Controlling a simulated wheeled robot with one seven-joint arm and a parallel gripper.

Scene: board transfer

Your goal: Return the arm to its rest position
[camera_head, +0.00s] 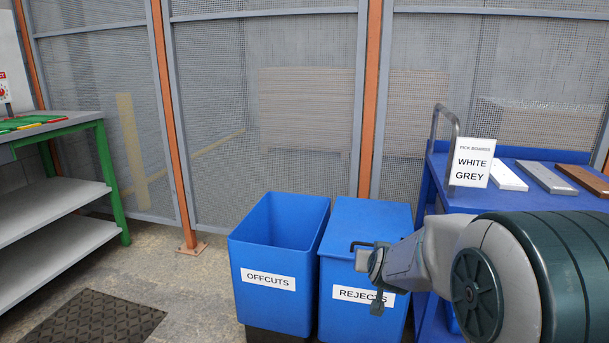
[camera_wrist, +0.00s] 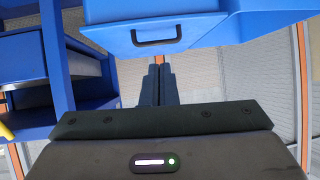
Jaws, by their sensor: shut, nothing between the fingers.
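My arm reaches in from the lower right in the head view, and my gripper (camera_head: 376,303) hangs in front of the REJECTS bin, covering part of its label. In the wrist view the two dark fingers of my gripper (camera_wrist: 159,70) are together with nothing between them. A white board (camera_head: 506,176), a grey board (camera_head: 546,177) and a brown board (camera_head: 584,179) lie side by side on the blue cart (camera_head: 480,199), apart from my gripper. My forearm hides the lower part of the cart.
The OFFCUTS bin (camera_head: 262,258) stands open beside the blue REJECTS bin (camera_head: 362,222). A black handle (camera_wrist: 157,35) on a blue surface is close in the wrist view. A green-framed bench (camera_head: 103,160) stands left, a dark mat (camera_head: 92,318) on the floor. Mesh fencing closes the back.

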